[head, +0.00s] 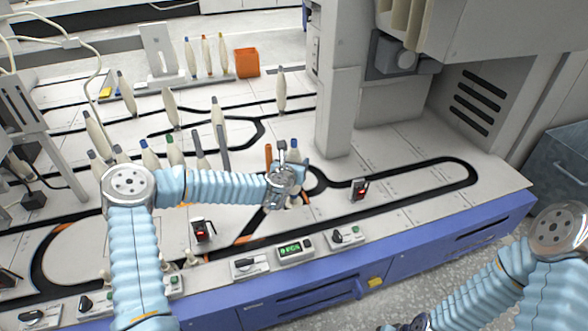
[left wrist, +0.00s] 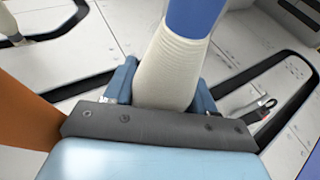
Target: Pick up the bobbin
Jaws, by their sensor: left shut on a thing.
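A bobbin wound with cream yarn, with a blue top, fills the upper middle of the left wrist view (left wrist: 172,72). My left gripper (left wrist: 165,88) is shut on it, with a blue finger on each side of the yarn. In the head view my left gripper (head: 292,184) is over the track right of centre, and the blue top of the bobbin (head: 294,146) shows just behind it.
An orange post (head: 268,157) stands close beside my left gripper. Several other bobbins stand to the left and behind, such as a blue-topped one (head: 149,155). A grey machine column (head: 340,110) rises behind right. The track loop (head: 440,160) at right is clear.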

